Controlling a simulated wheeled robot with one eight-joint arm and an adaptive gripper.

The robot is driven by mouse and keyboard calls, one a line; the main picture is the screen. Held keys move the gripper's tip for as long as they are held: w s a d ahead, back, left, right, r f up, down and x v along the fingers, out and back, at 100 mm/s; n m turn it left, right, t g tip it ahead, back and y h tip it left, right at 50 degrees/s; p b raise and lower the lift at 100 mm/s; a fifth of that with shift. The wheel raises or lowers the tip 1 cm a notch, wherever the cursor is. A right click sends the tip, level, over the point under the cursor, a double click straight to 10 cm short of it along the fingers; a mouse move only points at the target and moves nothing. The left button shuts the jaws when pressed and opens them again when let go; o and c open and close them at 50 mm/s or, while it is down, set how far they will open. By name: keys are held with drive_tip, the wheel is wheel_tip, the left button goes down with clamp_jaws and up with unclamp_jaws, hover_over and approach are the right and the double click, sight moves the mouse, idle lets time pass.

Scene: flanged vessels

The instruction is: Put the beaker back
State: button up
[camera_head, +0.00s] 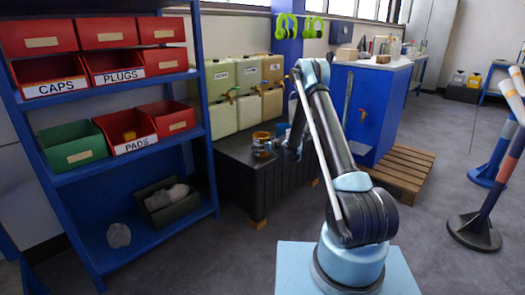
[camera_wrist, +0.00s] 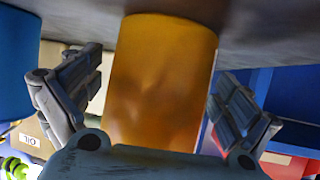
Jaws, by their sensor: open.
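An amber-brown vessel (camera_head: 262,144) stands on a dark chest (camera_head: 245,165) in the head view. In the wrist view, which looks upside down, a plain amber cylinder (camera_wrist: 160,80) lies between the fingers of my gripper (camera_wrist: 158,95). It seems to be the same vessel; I cannot tell whether it is the beaker. The fingers are spread, with gaps on both sides of the cylinder. A blue round vessel (camera_wrist: 16,70) is beside it at the left edge. In the head view my gripper (camera_head: 286,150) is close to the amber vessel and partly hidden by my arm.
Several cream canisters with taps (camera_head: 250,80) stand behind the vessels. A blue shelf rack (camera_head: 130,165) with red and green bins is at the left. A blue cabinet (camera_head: 372,110) and a wooden pallet (camera_head: 402,168) are at the right. The floor in front is clear.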

drive_tip(key=s+d+r+m+g+h, duration=0.1)
drive_tip(key=s+d+r, duration=0.6)
drive_tip(key=s, duration=0.4)
drive_tip(key=s+d+r+m+g+h, duration=0.1)
drive_tip(key=s+d+r, duration=0.4)
drive_tip(key=s+r, duration=0.5)
drive_tip(key=s+d+r+m+g+h, duration=0.1)
drive_tip(key=s+d+r+g, duration=0.1)
drive_tip(key=s+d+r, duration=0.8)
drive_tip(key=s+d+f+m+g+h, duration=0.1)
drive_tip(key=s+d+f, duration=0.1)
drive_tip(key=s, duration=1)
drive_tip(key=s+d+f+m+g+h, duration=0.1)
drive_tip(key=s+d+f+m+h, duration=0.1)
drive_tip(key=s, duration=1)
drive_tip(key=s+d+f+m+g+h, duration=0.1)
drive_tip(key=s+d, duration=0.5)
drive_tip(key=s, duration=0.6)
wheel_tip(320, 180, down, 3)
drive_tip(key=shift+s+r+m+h, duration=0.1)
drive_tip(key=shift+s+m+h, duration=0.25)
drive_tip(key=shift+m+h, duration=0.25)
drive_tip(key=shift+d, duration=0.1)
